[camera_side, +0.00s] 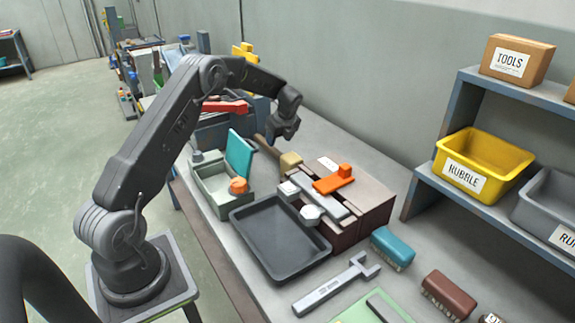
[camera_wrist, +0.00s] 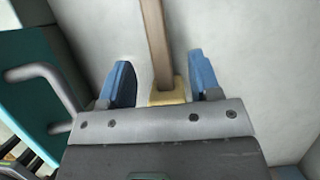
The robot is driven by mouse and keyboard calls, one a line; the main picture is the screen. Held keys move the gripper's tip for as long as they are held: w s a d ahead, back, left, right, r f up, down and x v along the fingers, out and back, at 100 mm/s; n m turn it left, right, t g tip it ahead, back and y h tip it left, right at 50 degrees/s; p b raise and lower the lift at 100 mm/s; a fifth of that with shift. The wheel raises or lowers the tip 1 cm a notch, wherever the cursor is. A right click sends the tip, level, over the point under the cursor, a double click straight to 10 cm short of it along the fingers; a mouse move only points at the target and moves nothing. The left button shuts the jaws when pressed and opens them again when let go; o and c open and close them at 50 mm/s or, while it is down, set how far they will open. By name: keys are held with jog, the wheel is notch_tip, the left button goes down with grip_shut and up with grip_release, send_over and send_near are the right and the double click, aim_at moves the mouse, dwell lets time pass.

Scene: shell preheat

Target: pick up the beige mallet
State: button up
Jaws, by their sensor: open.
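The beige mallet (camera_side: 290,161) lies on the workbench, its block head towards the camera and its brown handle running back and to the left, in the side view. In the wrist view the handle (camera_wrist: 155,45) comes down between my fingers, and part of the beige head (camera_wrist: 168,97) shows at the gripper's edge. My gripper (camera_side: 284,132) is open, with its blue fingers (camera_wrist: 162,82) apart on either side of the mallet. It appears to be above the mallet; the exact height and any contact cannot be told.
A box with a teal lid (camera_side: 239,154) stands left of the mallet. A wooden block fixture (camera_side: 375,193) with grey and orange parts is at right. A black tray (camera_side: 281,270) and a wrench (camera_side: 330,287) lie in front. Bare bench lies behind, towards the wall.

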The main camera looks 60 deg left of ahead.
aim_at(275, 150)
jog(key=shift+s+x, duration=0.2)
jog(key=shift+x, duration=3.3)
jog(key=shift+d, duration=0.1)
grip_shut()
